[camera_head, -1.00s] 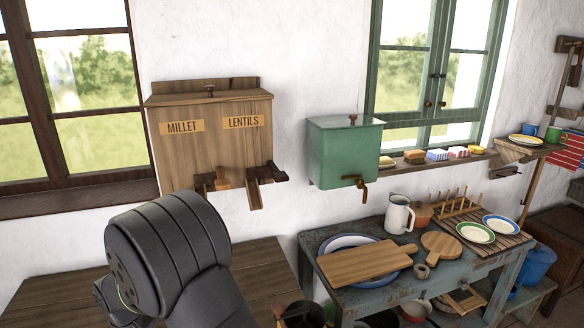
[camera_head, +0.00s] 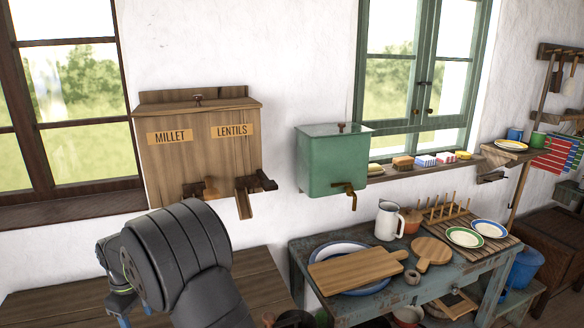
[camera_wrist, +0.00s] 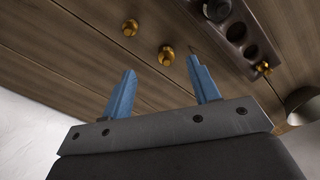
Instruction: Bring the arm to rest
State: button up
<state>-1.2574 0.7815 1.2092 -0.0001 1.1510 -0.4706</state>
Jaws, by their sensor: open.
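My gripper (camera_wrist: 163,92) shows in the wrist view with its two blue fingers apart and nothing between them. Beyond the fingers is a brown wooden plank surface with small brass knobs (camera_wrist: 166,55). In the head view my dark arm is at the lower left, in front of a plank table (camera_head: 60,295). A little blue shows at the arm's lower left edge, and the rest of the gripper is hidden there.
A wooden millet and lentils dispenser (camera_head: 200,150) and a green tank with a tap (camera_head: 335,160) hang on the wall. At right, a worn blue table (camera_head: 300,262) carries a cutting board (camera_head: 355,268), an enamel jug (camera_head: 388,222) and plates. A dark holed rack (camera_wrist: 235,32) shows in the wrist view.

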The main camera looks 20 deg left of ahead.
jog(key=shift+w+a, duration=0.35)
jog(key=shift+w, duration=0.55)
